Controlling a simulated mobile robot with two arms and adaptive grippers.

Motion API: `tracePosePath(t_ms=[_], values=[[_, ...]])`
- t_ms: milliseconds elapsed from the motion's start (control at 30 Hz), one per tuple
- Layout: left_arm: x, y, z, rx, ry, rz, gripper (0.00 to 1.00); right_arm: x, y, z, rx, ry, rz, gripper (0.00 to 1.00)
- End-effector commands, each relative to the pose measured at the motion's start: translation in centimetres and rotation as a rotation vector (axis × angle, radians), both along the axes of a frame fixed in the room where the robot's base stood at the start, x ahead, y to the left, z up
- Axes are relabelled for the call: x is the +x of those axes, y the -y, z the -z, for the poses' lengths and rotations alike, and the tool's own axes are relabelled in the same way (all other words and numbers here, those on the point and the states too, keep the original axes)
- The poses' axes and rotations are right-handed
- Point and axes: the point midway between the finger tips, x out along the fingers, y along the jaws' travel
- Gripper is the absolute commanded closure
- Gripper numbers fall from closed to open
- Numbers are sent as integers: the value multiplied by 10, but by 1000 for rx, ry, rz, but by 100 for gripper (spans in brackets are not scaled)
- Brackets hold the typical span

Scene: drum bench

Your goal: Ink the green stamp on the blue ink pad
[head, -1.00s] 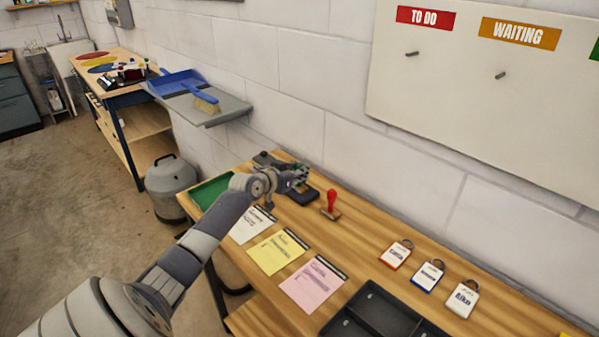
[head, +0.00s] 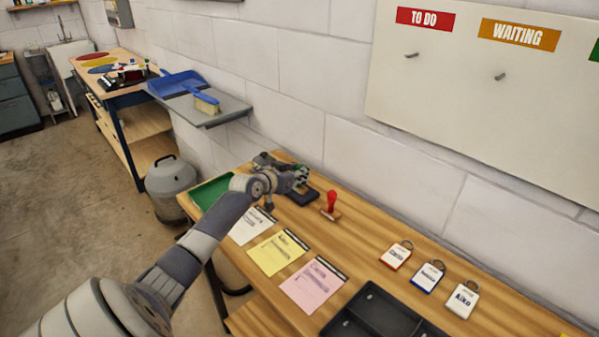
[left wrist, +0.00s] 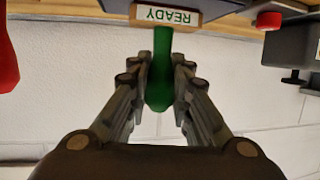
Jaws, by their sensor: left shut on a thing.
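The green stamp has a green handle (left wrist: 160,72) and a wooden base with a white label reading READY (left wrist: 166,15). My left gripper (left wrist: 159,85) is shut on the green handle, with a finger on each side. In the head view my left gripper (head: 297,176) is at the far end of the wooden bench, above a dark flat object (head: 307,196). The gripper hides most of the stamp there. I cannot make out the blue ink pad for certain, nor whether the stamp's base touches anything. My right gripper is not in view.
A red stamp (head: 331,203) stands just right of the gripper. A green tray (head: 208,191) lies at the bench's left end. Paper notes (head: 276,252), key tags (head: 428,276) and a black compartment tray (head: 371,310) lie nearer. The wall (head: 400,170) runs close behind the bench.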

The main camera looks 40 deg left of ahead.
Motion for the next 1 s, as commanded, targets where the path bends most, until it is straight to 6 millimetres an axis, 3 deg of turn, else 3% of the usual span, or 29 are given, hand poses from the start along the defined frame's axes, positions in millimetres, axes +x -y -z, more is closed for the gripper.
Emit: tracePosePath(t_ms=[367,833,1000], values=[[0,0,-9,0,-1,1,100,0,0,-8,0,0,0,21],[0,0,-55,1,2,0,100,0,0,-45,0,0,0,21],[0,0,-60,0,1,0,100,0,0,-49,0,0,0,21]])
